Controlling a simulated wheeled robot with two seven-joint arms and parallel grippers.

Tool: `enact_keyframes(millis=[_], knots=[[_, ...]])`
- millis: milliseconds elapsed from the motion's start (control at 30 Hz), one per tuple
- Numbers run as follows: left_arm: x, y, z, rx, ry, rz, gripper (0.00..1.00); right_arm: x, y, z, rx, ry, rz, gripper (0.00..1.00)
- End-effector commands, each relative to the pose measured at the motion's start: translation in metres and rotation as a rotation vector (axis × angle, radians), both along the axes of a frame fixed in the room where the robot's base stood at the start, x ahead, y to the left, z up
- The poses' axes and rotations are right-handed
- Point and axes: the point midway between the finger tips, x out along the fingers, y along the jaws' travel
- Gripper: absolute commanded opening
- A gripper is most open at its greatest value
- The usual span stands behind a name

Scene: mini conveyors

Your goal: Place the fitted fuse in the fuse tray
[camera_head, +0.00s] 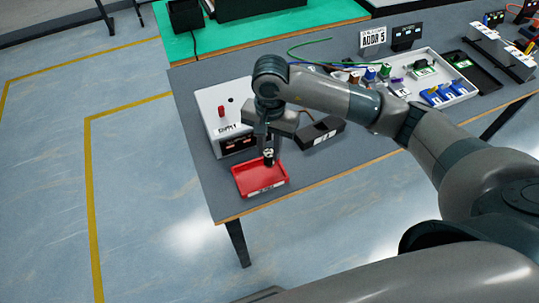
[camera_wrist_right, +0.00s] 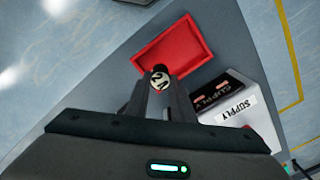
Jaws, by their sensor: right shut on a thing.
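My right gripper (camera_head: 267,150) points down at the back edge of a red tray (camera_head: 250,183). It is shut on a small fuse (camera_head: 268,158) with a dark body and a pale round end. In the right wrist view the fuse (camera_wrist_right: 160,79) stands between the fingertips, its pale end marked with dark characters. There it overlaps the near side of the red tray (camera_wrist_right: 182,44), whose visible floor is empty. I cannot tell the exact gap between fuse and tray. My left gripper is not in view.
A white supply box (camera_head: 212,103) with a red knob stands just behind the tray. A black open box (camera_head: 322,133) lies to the right of the gripper. A white tray (camera_head: 455,76) of parts sits farther right. The table's front edge is close to the red tray.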

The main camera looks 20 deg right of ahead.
Motion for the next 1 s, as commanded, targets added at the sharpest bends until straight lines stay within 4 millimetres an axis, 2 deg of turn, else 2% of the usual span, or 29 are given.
enact_keyframes(millis=[167,500,967,1000], knots=[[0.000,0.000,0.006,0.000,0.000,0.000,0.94,-0.001,0.000,-0.005,0.001,0.002,-0.002,0.00],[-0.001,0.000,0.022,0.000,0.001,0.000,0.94,0.000,0.000,-0.039,0.001,0.001,-0.002,0.00],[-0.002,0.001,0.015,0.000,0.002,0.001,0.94,0.000,0.000,-0.044,0.000,-0.001,0.000,0.00],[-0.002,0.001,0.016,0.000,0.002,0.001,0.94,0.000,0.000,-0.043,-0.001,-0.001,0.000,0.29]])
